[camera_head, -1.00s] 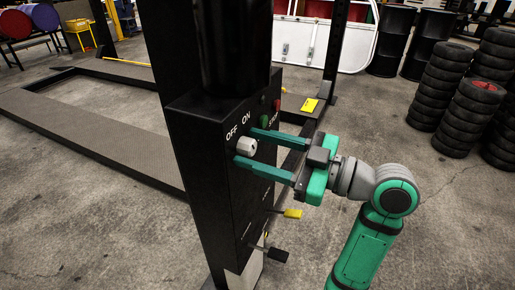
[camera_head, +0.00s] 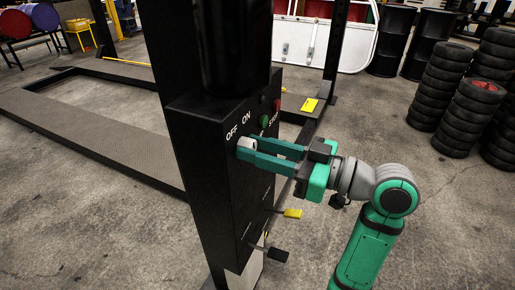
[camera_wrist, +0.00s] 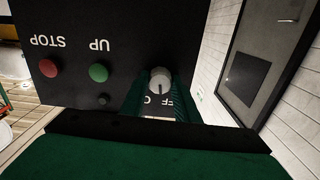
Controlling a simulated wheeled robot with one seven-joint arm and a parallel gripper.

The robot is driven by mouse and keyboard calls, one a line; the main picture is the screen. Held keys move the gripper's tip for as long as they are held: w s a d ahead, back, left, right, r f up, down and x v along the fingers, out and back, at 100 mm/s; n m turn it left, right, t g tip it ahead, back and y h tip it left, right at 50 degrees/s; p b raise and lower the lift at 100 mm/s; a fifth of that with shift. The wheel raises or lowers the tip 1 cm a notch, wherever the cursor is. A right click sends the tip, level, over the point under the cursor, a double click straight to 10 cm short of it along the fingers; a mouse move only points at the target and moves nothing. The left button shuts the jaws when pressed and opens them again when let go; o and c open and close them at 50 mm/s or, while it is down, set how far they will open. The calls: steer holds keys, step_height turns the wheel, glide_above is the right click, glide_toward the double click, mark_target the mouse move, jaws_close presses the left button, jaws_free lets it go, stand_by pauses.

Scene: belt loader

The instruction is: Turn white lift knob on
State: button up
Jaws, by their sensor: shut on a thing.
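The white lift knob (camera_head: 247,143) is on the front of the black control box (camera_head: 232,195), below the OFF and ON labels. In the wrist view the knob (camera_wrist: 160,80) shows between the fingertips, with a dark line on its face. My gripper (camera_head: 249,150) is shut on the knob, with a green finger on each side of it. The fingers hide much of the knob in the head view.
A green UP button (camera_wrist: 98,72) and a red STOP button (camera_wrist: 48,68) sit beside the knob on the box. Yellow (camera_head: 292,213) and black (camera_head: 277,254) levers stick out lower down. Stacked tires (camera_head: 440,90) stand apart at the right.

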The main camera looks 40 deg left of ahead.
steer(key=m, duration=0.4)
steer(key=shift+m, duration=2.2)
steer(key=o, duration=1)
steer(key=shift+o, duration=0.2)
steer(key=v, duration=1.1)
